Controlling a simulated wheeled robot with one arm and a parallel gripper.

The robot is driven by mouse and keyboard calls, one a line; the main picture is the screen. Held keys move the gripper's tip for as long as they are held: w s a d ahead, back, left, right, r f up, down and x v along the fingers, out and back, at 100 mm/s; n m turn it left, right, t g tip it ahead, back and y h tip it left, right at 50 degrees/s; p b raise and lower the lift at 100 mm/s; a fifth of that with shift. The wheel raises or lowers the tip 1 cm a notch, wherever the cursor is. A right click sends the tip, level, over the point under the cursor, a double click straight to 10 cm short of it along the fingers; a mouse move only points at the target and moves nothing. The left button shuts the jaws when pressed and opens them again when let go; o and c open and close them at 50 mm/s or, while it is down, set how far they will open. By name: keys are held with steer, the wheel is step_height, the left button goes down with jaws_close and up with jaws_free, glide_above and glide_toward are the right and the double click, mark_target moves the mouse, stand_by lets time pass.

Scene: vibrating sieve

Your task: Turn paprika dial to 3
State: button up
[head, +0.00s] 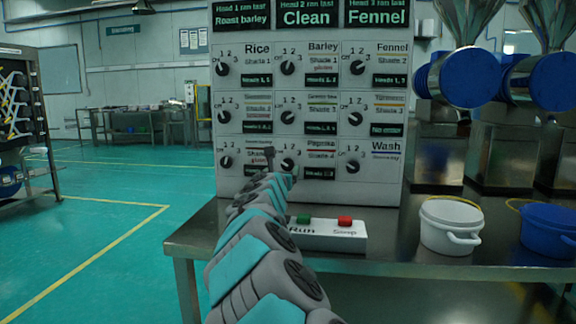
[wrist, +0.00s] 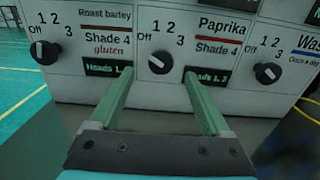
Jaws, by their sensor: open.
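The paprika dial (wrist: 160,62) is a black knob with a light mark on the white panel, with Off, 1, 2 and 3 printed around it. Its mark sits on the left, Off side; the exact setting is hard to read. The red-lined Paprika label (wrist: 222,28) is to its right. My gripper (wrist: 159,76) is open in the wrist view, one finger either side of and just below the dial, with nothing between them. Whether the fingers touch the panel cannot be told. In the head view the paprika dial (head: 288,165) shows just above my arm, which hides much of the gripper.
The roast barley dial (wrist: 46,52) is to the left and the wash dial (wrist: 268,73) to the right. A Run/Stop box (head: 328,234) with green and red buttons sits on the table below the panel. A white pot (head: 450,228) and a blue pot (head: 548,232) stand right.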

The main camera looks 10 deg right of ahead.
mark_target(287, 164)
steer(key=shift+p+x, duration=0.5)
steer(key=shift+x, duration=2.3)
steer(key=shift+d+r, duration=0.1)
steer(key=shift+c, duration=0.2)
jaws_close()
